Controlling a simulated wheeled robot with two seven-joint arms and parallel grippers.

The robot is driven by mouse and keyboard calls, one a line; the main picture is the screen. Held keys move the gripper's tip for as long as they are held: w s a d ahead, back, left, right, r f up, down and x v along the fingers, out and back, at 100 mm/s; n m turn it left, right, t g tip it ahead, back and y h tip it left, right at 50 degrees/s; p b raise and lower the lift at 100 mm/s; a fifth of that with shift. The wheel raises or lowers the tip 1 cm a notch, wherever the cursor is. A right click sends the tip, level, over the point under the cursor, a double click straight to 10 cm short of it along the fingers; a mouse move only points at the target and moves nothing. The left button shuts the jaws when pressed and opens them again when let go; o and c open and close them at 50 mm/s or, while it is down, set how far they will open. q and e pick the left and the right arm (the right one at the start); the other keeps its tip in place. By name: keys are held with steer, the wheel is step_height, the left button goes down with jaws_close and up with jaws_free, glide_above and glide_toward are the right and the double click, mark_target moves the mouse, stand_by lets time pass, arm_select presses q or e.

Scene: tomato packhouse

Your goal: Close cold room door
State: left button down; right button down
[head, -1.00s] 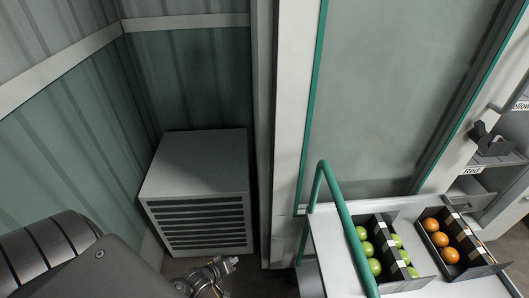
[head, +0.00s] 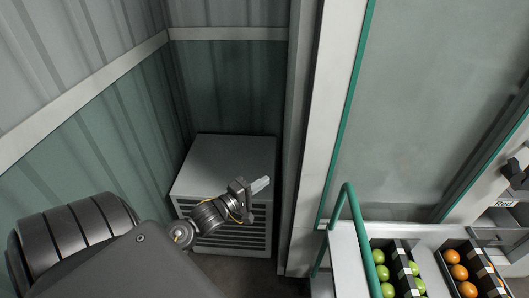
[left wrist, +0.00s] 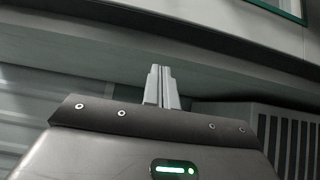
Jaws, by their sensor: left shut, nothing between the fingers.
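A large pale panel (head: 322,130) with a green-edged grey pane (head: 430,110) stands upright right of the middle in the head view; it looks like the cold room door. No handle shows on it. My left gripper (head: 259,185) is shut and empty, in front of the grey louvred unit and to the left of the panel, apart from it in the picture. In the left wrist view its fingers (left wrist: 161,88) are together with nothing between them, pointing toward a pale grey surface. A corner of green edging shows at that view's top right. My right gripper is out of view.
A grey louvred box (head: 222,165) stands on the floor against the corrugated wall (head: 90,150). A white cart (head: 345,262) with a green rail (head: 350,215) holds trays of green and orange tomatoes in front of the pane. Shelves with a "Red" label are at far right.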

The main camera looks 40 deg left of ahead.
arm_select(q)
steer(key=w+d+p, duration=0.2)
steer(key=w+d, duration=0.2)
steer(key=w, duration=0.5)
steer(key=shift+w+p, duration=0.35)
steer(key=shift+d, duration=0.15)
